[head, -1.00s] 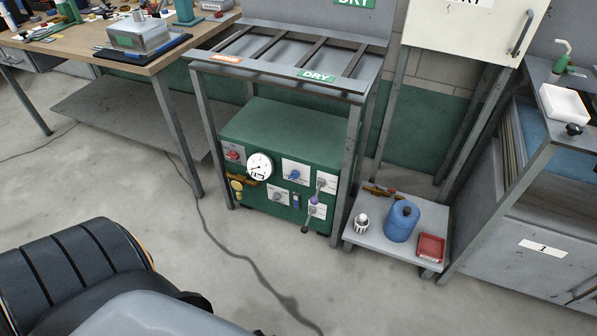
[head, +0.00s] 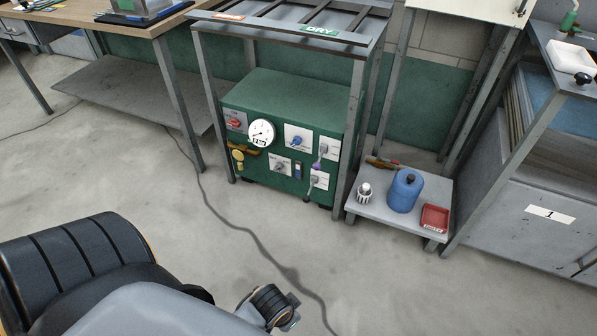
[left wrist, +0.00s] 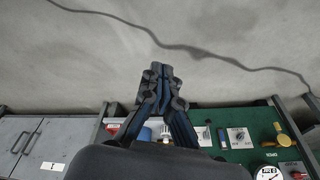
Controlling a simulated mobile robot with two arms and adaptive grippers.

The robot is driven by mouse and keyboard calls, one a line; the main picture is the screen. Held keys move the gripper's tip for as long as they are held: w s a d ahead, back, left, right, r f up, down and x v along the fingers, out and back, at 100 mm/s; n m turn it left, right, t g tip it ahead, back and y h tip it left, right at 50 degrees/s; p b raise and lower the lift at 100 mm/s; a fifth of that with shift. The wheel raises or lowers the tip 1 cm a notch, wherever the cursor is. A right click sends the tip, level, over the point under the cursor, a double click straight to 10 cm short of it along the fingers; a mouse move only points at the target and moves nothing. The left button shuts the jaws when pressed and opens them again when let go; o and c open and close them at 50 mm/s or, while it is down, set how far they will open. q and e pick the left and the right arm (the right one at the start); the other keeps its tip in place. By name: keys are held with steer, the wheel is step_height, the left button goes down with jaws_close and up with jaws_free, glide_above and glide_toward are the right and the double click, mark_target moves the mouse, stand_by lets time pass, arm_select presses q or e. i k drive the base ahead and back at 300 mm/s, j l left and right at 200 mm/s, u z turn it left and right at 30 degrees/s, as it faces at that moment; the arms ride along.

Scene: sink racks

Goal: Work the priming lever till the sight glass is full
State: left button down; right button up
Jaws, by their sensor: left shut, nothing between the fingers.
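The green box (head: 290,92) stands on the floor under the DRY rack. Its front panel carries a round white gauge (head: 262,133), a red switch, a blue knob and a yellow knob. A narrow dark-blue vertical strip (head: 298,170), apparently the sight glass, sits mid-panel; its level is too small to read. Two levers are at the panel's right: one with a purple grip (head: 317,164), one lower (head: 311,184). Their labels are unreadable, so I cannot tell which is the priming lever. My left gripper (left wrist: 158,72) is shut and empty, clear of the panel. My right gripper is out of view.
A low grey stand (head: 385,210) right of the box holds a blue jug (head: 404,191), a small white ribbed item (head: 364,193) and a red tray (head: 435,218). A dark cable (head: 240,228) crosses the floor. Rack legs flank the box. The floor before it is otherwise open.

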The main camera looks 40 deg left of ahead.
mark_target(306, 199)
steer(key=i+j, duration=0.15)
steer(key=j, duration=0.3)
steer(key=i+j, duration=0.15)
steer(key=j, duration=0.25)
steer(key=i+j, duration=0.15)
steer(key=j, duration=0.3)
steer(key=i+j+z, duration=0.1)
steer(key=j, duration=0.35)
steer(key=i+j, duration=0.15)
steer(key=j, duration=0.3)
steer(key=i+j, duration=0.15)
steer(key=j, duration=0.3)
